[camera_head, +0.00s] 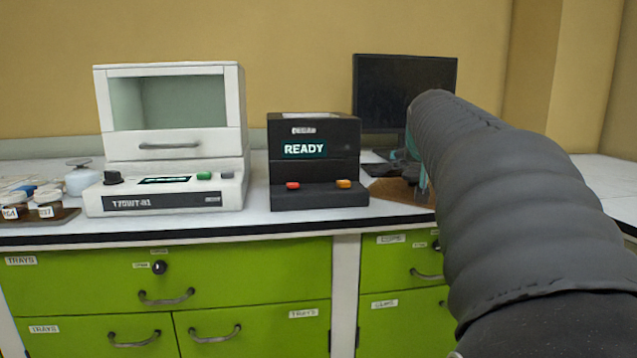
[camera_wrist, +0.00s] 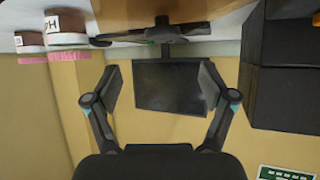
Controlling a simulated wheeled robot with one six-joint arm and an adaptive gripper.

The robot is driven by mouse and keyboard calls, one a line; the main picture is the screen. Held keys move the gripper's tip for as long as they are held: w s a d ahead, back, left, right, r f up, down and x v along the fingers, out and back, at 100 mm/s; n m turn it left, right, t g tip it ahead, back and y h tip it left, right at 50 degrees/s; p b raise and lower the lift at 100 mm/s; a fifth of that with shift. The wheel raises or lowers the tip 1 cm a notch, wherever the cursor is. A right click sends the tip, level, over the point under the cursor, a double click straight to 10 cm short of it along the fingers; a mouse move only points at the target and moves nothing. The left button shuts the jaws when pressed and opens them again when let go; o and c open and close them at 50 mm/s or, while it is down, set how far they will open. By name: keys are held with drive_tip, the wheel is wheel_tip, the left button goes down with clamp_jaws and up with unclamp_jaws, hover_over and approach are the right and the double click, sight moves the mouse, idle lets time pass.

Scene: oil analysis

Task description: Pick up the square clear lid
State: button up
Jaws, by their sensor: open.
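My gripper (camera_wrist: 160,88) is open and empty in the wrist view, with its two fingers spread wide in front of the dark monitor (camera_wrist: 168,87). In the head view my sleeved arm reaches forward on the right and mostly hides the gripper. I cannot make out a square clear lid for certain in either view. The black device (camera_head: 313,198) with a READY display stands left of my arm in the head view. A brown board (camera_head: 395,192) lies beside it, partly covered by my arm.
A white instrument (camera_head: 172,203) with a windowed chamber stands at the left of the white counter (camera_head: 258,220). Small labelled jars (camera_head: 47,203) stand at the far left. The wrist view appears upside down, with labelled jars (camera_wrist: 68,35) at its top left. Green drawers (camera_head: 240,270) are below the counter.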

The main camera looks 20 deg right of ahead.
sight(413, 174)
drive_tip(key=x, duration=0.9)
drive_tip(key=shift+w+f+p, duration=0.25)
drive_tip(key=shift+w+p, duration=0.05)
drive_tip(key=shift+w, duration=0.1)
drive_tip(key=shift+r, duration=0.1)
clamp_jaws()
